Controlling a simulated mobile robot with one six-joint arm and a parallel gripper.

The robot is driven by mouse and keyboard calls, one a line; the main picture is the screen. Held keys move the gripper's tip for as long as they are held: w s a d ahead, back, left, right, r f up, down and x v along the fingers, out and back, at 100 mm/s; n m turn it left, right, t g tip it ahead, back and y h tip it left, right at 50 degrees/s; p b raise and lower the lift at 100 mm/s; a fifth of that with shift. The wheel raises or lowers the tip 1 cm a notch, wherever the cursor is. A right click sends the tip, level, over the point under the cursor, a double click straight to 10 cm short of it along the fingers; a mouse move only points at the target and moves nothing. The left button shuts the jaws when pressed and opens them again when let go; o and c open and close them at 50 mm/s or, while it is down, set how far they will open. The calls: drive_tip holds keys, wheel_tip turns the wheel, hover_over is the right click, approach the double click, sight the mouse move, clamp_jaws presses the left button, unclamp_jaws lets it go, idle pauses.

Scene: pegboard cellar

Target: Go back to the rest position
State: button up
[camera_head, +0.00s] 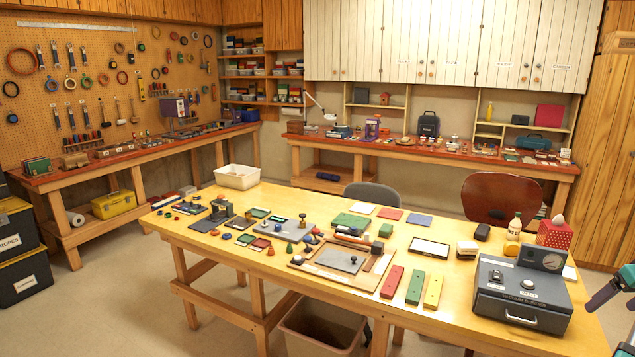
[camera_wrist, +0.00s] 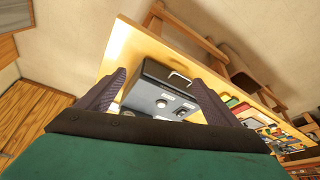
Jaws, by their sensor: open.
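My gripper (camera_wrist: 158,77) is open, with its two dark ridged fingers apart and nothing between them. In the wrist view the grey vacuum sealer box (camera_wrist: 160,92) shows beyond the fingers, at a distance. In the head view only a part of my gripper and arm shows, cut off at the right edge. It is beside the right end of the yellow worktable (camera_head: 455,318), to the right of the grey box (camera_head: 520,297). I see no contact between my gripper and the table or box.
The table holds red, green and yellow bars (camera_head: 414,287), a wooden tray (camera_head: 310,268), a white bottle (camera_head: 514,227) and a red dotted box (camera_head: 554,234).

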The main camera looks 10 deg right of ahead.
drive_tip(key=w+a+f+n+g+y+b, duration=0.1)
drive_tip(key=w+a+f+n+y+b, duration=0.2)
drive_tip(key=w+a+f, duration=1.4)
drive_tip(key=a+f+n+g+y+b, duration=0.2)
drive_tip(key=a+f+g, duration=0.2)
drive_tip(key=a+f, duration=1.95)
drive_tip(key=s+a+f+n+g+h+b, duration=0.1)
drive_tip(key=s+a+f+g+b, duration=0.1)
drive_tip(key=s+a+f, duration=0.55)
drive_tip(key=s+a+f+n+g+b, duration=0.1)
drive_tip(key=s+a+f, duration=0.4)
drive_tip(key=a+f, duration=0.6)
drive_tip(key=s+a+f+m+h, duration=0.1)
drive_tip(key=s+a+f, duration=0.1)
drive_tip(key=s, duration=0.5)
drive_tip(key=s+a+f+m+g+h+b, duration=0.1)
drive_tip(key=s+a+f+m, duration=0.1)
drive_tip(key=s, duration=0.5)
drive_tip(key=s+a+f+m+g+h, duration=0.1)
drive_tip(key=s+a+f, duration=0.2)
drive_tip(key=s, duration=0.4)
drive_tip(key=shift+a+b, duration=0.4)
drive_tip(key=shift+a, duration=0.05)
